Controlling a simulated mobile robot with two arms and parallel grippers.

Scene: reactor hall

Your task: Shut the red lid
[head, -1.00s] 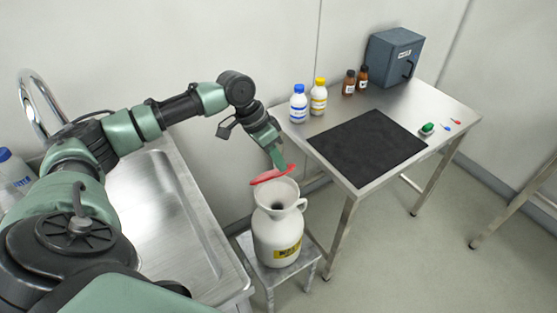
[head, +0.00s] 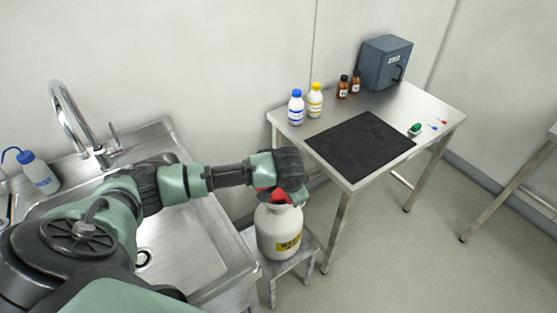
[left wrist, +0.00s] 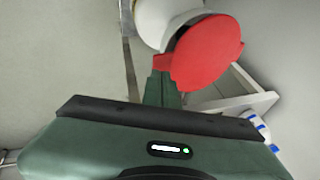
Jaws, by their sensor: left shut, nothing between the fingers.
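The white jug (head: 280,238) with a yellow label stands upright on a low metal stool. Its red lid (head: 264,193) is at the mouth, largely covered by my left gripper (head: 292,196), which is at the jug's top. In the left wrist view the red lid (left wrist: 207,52) is a round disc lying across part of the white jug (left wrist: 165,18). My left gripper (left wrist: 162,86) is shut and empty there, its green fingers close beside the lid's edge. I cannot tell whether they touch, or whether the lid is fully down. My right gripper is not in view.
The metal stool (head: 290,268) stands between the sink (head: 185,245) and a steel table (head: 405,110). The table carries a black mat (head: 360,146), several bottles and a grey box (head: 384,62). Open floor lies at the right front.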

